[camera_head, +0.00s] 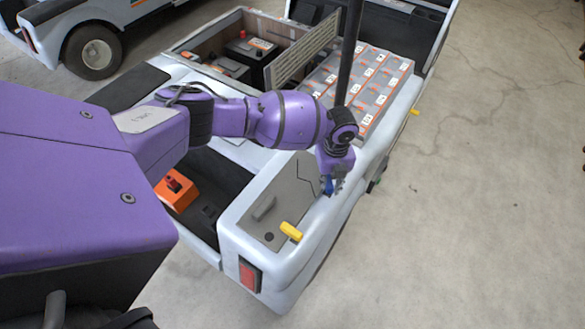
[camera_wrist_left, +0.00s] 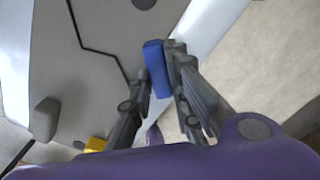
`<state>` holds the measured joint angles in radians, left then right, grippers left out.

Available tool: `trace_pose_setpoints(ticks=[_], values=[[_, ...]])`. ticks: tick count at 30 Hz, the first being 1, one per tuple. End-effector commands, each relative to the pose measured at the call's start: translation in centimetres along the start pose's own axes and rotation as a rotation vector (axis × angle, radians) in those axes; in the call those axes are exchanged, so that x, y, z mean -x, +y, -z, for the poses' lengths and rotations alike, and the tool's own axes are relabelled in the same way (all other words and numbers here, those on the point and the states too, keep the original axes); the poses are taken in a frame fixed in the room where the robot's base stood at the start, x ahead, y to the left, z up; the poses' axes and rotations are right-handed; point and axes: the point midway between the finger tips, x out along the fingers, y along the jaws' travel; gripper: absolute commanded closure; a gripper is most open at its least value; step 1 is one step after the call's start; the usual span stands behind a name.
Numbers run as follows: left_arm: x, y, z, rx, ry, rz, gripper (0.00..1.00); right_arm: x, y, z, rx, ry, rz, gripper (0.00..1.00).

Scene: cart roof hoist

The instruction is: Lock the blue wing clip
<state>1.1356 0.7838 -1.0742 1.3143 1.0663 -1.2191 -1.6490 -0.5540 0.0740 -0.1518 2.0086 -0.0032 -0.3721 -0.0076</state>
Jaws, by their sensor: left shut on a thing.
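The blue wing clip (camera_head: 327,186) is at the right edge of the grey panel (camera_head: 300,190) on the cart's pale rear corner. My left gripper (camera_head: 330,184) reaches down to it from above. In the left wrist view, the blue clip (camera_wrist_left: 156,66) stands between the two fingers of my left gripper (camera_wrist_left: 158,76), which are shut on it. The fingers hide part of the clip, and I cannot tell whether it is locked. My right gripper is in neither view.
A yellow clip (camera_head: 291,231) and a grey handle (camera_head: 264,208) are nearer on the panel. A dark post (camera_head: 349,50) rises just behind my left wrist. An orange box (camera_head: 176,190) sits in the footwell. Open floor lies right of the cart.

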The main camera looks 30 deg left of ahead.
Motion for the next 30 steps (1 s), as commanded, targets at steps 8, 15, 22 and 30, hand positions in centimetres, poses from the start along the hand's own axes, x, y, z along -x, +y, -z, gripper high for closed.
trace_pose_setpoints(ticks=[8, 15, 22, 30], values=[[0.7, 0.1, -0.5, 0.266, -0.011, 0.005, 1.0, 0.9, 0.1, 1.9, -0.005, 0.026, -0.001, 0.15], [0.7, 0.4, -0.5, 0.487, -0.01, 0.006, 1.0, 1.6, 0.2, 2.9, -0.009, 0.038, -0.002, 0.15], [0.7, 0.6, -0.4, 0.658, -0.012, 0.006, 1.0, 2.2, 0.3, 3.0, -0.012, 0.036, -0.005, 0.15], [0.6, 0.8, -0.4, 0.784, -0.012, 0.006, 1.0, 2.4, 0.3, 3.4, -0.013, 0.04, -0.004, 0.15]])
